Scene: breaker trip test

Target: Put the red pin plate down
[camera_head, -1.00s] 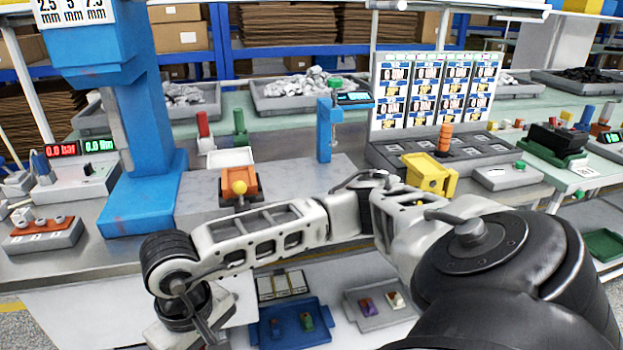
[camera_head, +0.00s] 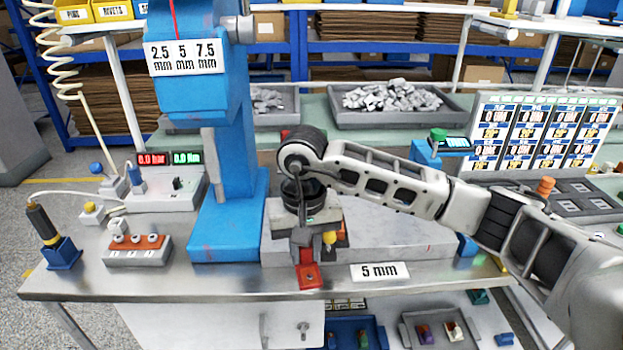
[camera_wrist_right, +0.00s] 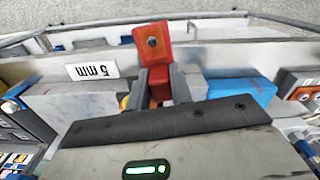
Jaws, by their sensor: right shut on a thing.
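The red pin plate (camera_head: 309,278) is in my right gripper (camera_head: 304,255), near the front edge of the steel bench, right of the blue press column. In the right wrist view the plate (camera_wrist_right: 152,46) shows as a red square with a dark round spot in it. Its lower red part sits between the two grey fingers of my right gripper (camera_wrist_right: 160,85). I cannot tell whether the plate touches anything below it. A 5 mm label (camera_head: 380,271) is on the bench front, just right of the plate. My left gripper is not in view.
The blue press (camera_head: 230,200) stands close left of my gripper. A grey fixture block (camera_head: 280,220) is partly hidden behind my wrist. Left are a pressure readout box (camera_head: 160,190), an orange-topped block (camera_head: 137,250) and a screwdriver holder (camera_head: 62,254). Bare steel (camera_head: 185,285) lies along the front edge.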

